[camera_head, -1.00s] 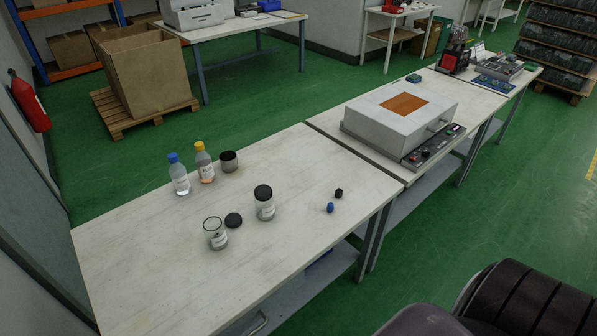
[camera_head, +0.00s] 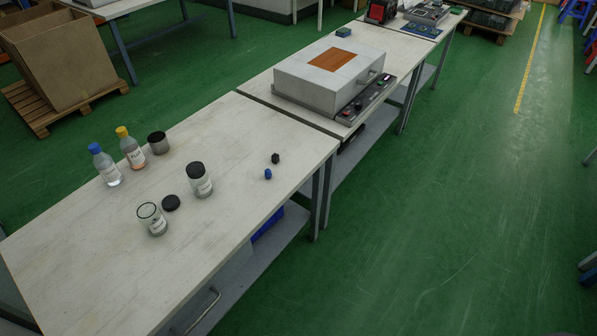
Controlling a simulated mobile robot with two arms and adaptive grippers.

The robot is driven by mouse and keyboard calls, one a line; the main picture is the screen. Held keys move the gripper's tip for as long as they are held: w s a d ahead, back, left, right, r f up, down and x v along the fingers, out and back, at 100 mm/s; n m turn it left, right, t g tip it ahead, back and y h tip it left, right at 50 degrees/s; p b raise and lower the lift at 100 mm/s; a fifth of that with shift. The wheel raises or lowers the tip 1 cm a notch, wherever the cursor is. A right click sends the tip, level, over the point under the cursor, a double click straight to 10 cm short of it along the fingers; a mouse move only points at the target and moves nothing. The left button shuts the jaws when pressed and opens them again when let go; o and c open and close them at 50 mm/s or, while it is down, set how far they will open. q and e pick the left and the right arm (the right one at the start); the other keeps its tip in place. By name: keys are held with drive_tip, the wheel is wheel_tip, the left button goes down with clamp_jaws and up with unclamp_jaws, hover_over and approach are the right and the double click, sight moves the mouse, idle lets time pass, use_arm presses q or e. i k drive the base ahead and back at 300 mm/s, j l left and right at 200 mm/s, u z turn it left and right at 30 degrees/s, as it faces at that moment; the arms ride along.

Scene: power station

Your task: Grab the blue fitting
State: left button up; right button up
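The blue fitting (camera_head: 268,174) is a small blue piece lying on the white worktable (camera_head: 110,250), near its right edge. A small black fitting (camera_head: 275,158) sits just behind it, apart from it. Neither of my grippers is in view.
A blue-capped bottle (camera_head: 107,167), a yellow-capped bottle (camera_head: 131,149), a dark cup (camera_head: 158,143), a black-lidded jar (camera_head: 199,181), an open glass jar (camera_head: 152,219) and a loose black lid (camera_head: 171,202) stand left of the fittings. A grey box device (camera_head: 320,85) stands behind.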

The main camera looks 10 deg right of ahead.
sight(267, 174)
drive_tip(key=k+l+z, duration=0.1)
drive_tip(key=l+z, duration=0.65)
